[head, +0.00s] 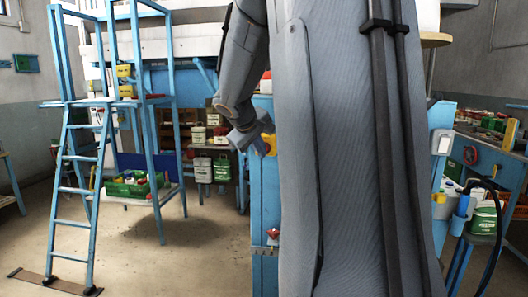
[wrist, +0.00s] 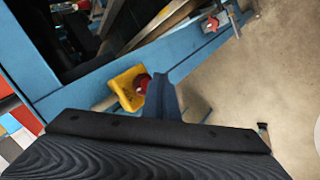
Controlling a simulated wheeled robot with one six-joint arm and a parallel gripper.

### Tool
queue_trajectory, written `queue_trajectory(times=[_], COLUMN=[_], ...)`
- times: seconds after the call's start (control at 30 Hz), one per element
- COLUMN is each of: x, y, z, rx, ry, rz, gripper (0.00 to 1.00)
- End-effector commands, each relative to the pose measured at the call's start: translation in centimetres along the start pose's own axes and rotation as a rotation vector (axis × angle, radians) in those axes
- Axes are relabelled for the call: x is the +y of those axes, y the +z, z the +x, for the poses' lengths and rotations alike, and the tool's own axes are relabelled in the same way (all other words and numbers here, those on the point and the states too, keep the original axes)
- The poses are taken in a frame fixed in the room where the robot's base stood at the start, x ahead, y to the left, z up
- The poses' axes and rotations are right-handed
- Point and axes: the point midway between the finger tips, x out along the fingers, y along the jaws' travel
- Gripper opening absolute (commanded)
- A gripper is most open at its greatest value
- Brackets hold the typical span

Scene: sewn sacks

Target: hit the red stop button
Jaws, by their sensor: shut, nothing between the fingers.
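The red stop button (wrist: 142,84) sits on a yellow housing (wrist: 125,88) mounted on a blue frame in the wrist view. My gripper (wrist: 168,80) is shut and empty. Its narrow grey-blue fingers lie just right of the button and cover part of its right side; I cannot tell whether they touch it. In the head view my gripper (head: 266,124) is beside the blue post, just above the yellow housing (head: 270,145). The red button itself does not show clearly there.
A second red knob (wrist: 211,23) with a metal lever sits further along the blue frame. A blue ladder (head: 80,195) and a stand with a green crate (head: 137,184) are at the left. Shelves with sacks stand behind. The floor (head: 190,250) between is clear.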

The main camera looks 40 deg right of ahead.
Motion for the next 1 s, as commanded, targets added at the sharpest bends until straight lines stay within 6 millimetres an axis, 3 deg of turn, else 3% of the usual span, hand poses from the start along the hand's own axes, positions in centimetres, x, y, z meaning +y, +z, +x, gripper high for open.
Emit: queue_trajectory(times=[0.63, 1.0], x=[-2.3, -2.5], y=[2.3, 2.6], z=[-3.2, -3.5], rx=[0.001, -0.001], ry=[0.000, 0.000], rz=[0.000, 0.000], gripper=[0.00, 0.00])
